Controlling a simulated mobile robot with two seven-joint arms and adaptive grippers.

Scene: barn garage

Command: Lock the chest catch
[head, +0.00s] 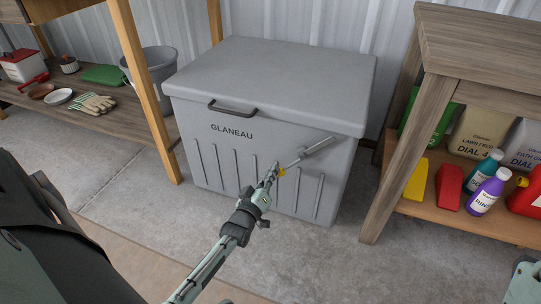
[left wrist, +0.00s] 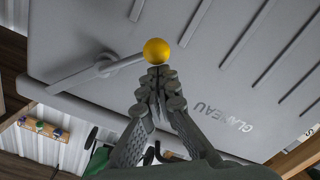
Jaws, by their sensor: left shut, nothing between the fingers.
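The grey chest (head: 215,155) stands on the floor with its lid (head: 280,75) down. Its catch (head: 317,146) is a grey lever on the right of the front, near the lid edge; it slants down and left to a yellow ball knob (head: 282,172). The catch (left wrist: 80,77) and knob (left wrist: 157,51) also show in the left wrist view. My left gripper (head: 273,172) is shut and empty, its fingertips (left wrist: 158,72) right at the knob; whether they touch it is unclear.
A wooden shelf with bottles and bags (head: 440,203) stands close on the chest's right. A low shelf (head: 115,122) with gloves and dishes, and a grey bucket (head: 160,65), are on the left. A handle (head: 232,109) sticks out from the lid. The floor in front is clear.

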